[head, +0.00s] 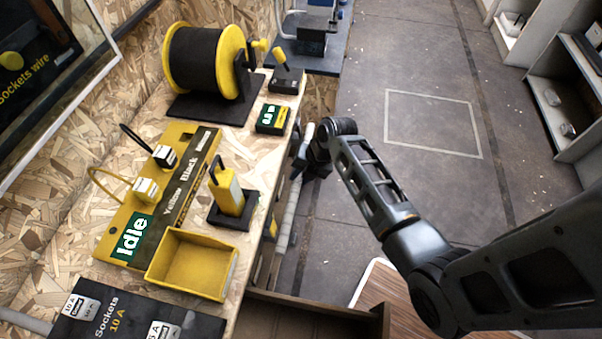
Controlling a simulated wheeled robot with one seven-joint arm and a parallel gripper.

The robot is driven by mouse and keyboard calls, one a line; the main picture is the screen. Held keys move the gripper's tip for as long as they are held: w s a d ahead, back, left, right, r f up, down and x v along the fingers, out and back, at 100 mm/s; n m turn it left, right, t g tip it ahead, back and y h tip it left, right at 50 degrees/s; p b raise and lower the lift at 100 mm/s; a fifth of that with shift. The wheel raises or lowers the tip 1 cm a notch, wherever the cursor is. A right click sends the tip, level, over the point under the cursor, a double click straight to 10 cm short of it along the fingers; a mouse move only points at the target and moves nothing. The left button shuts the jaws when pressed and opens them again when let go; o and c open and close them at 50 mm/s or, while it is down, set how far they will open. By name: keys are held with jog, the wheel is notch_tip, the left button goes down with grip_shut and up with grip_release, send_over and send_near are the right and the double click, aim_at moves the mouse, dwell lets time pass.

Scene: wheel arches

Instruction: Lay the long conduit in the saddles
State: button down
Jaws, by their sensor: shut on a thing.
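My gripper (304,152) is at the right edge of the workbench, at the end of my arm, which reaches in from the right. Its fingers are small and partly hidden by the wrist. A pale grey tube, which looks like the long conduit (288,218), runs down from the gripper along the bench's side. A short pale end shows just above the gripper, in line with it. The gripper appears shut on this conduit. The conduit's lower end is hard to make out. I cannot make out the saddles in this view.
Shelves (565,85) stand at the right. The grey floor between is clear.

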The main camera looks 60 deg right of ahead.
jog(key=shift+f+b, duration=0.6)
jog(key=shift+f, duration=0.3)
dwell(0.7)
jog(key=shift+c, duration=1.8)
grip_release()
jog(key=shift+r, duration=0.15)
